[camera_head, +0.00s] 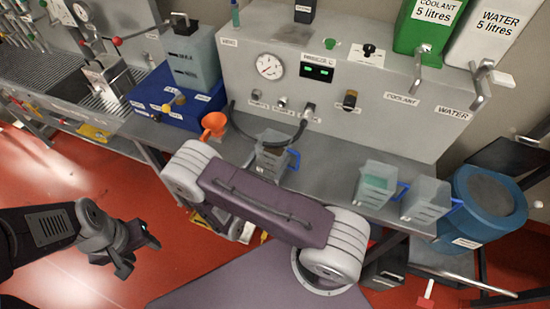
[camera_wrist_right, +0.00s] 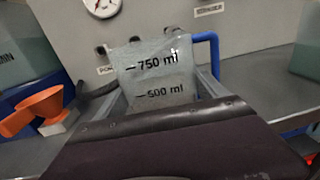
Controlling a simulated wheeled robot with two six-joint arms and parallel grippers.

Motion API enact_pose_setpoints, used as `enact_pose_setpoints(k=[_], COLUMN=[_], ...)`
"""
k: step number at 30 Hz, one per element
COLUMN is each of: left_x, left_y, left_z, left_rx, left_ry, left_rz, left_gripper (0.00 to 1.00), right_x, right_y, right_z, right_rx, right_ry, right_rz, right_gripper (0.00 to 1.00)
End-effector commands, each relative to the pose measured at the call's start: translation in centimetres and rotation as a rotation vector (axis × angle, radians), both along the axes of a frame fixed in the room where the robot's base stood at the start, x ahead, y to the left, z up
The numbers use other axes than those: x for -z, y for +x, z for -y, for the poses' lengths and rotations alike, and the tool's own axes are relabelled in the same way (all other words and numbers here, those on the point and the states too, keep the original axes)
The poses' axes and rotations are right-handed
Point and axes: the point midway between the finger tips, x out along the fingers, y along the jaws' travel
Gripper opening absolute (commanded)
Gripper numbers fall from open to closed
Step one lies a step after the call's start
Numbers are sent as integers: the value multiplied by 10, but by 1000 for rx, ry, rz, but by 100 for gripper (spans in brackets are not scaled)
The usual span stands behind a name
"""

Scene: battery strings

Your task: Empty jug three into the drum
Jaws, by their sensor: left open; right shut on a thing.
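A translucent grey jug (camera_head: 270,160) with a blue handle stands on the bench behind my right arm. It fills the middle of the right wrist view (camera_wrist_right: 160,70), marked 750 ml and 500 ml. My right gripper (camera_wrist_right: 163,92) is shut on this jug, with a grey finger along each side; my arm hides the grip in the head view. Two more jugs, one with greenish contents (camera_head: 377,184) and one greyish (camera_head: 425,200), stand at the right. I cannot read any jug's number. The blue drum (camera_head: 478,222) with a dark round top is at far right. My left gripper (camera_head: 137,252) is open and empty above the floor.
An orange funnel (camera_head: 213,124) is left of the held jug, near a blue box (camera_head: 170,107). Behind is a grey panel (camera_head: 300,40) with a gauge, a display and coolant and water taps. A dark hose (camera_head: 270,140) hangs beside the held jug. Bench between jugs is clear.

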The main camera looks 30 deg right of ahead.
Motion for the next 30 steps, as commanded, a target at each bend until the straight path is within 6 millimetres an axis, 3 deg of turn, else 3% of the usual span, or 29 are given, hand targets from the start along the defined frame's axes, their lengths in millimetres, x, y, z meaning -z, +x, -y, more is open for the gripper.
enact_pose_setpoints(k=[18,30], left_x=[-36,-35], left_y=[0,0], left_z=[0,0], left_rx=[0,0], left_ry=[0,0], left_rz=[0,0], left_gripper=[50,50], right_x=[-41,-39], right_y=[0,-1], right_z=[0,-4], right_rx=[0,-6], right_ry=[-1,-2], right_rz=[2,1], right_gripper=[17,17])
